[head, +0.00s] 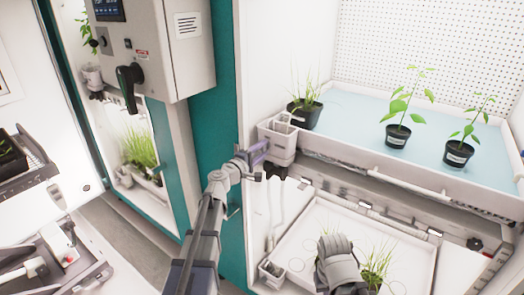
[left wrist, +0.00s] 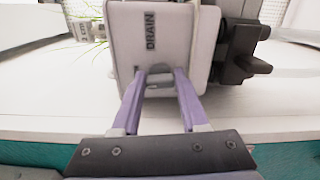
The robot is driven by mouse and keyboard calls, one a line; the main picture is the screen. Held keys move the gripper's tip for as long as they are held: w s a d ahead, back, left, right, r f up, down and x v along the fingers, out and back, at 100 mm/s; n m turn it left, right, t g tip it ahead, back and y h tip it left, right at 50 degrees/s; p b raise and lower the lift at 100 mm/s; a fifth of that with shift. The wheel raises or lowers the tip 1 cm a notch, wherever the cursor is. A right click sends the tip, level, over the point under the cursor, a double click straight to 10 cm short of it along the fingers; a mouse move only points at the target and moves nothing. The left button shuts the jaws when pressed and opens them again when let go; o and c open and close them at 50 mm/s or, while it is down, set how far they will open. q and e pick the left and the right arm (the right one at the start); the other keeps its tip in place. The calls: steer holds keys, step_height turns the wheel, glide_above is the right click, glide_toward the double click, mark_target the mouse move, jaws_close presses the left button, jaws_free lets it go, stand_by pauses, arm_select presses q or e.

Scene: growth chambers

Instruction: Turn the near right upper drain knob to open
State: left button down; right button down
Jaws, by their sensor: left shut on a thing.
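A pale box marked DRAIN (left wrist: 150,42) fills the middle of the left wrist view. It shows in the head view as a white box (head: 278,143) at the left front corner of the upper blue tray. My left gripper (head: 258,152) reaches its front, and its purple fingers (left wrist: 161,76) straddle a small grey part low on the box's face, which looks like the drain knob (left wrist: 160,69). A grey rounded part of mine shows low in the head view; no right fingertips show.
The upper blue tray (head: 352,112) holds several potted plants. A lower white tray (head: 312,240) holds grassy plants. A black knob-like part (left wrist: 245,55) sits right of the drain box. A teal-edged cabinet with a black handle (head: 130,82) stands left of my left arm.

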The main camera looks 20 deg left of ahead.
arm_select(q)
steer(key=shift+m, duration=0.6)
steer(key=shift+c, duration=2.1)
jaws_free()
steer(key=shift+s, duration=0.1)
steer(key=v, duration=0.7)
steer(key=shift+s, duration=0.3)
steer(key=shift+a, duration=0.1)
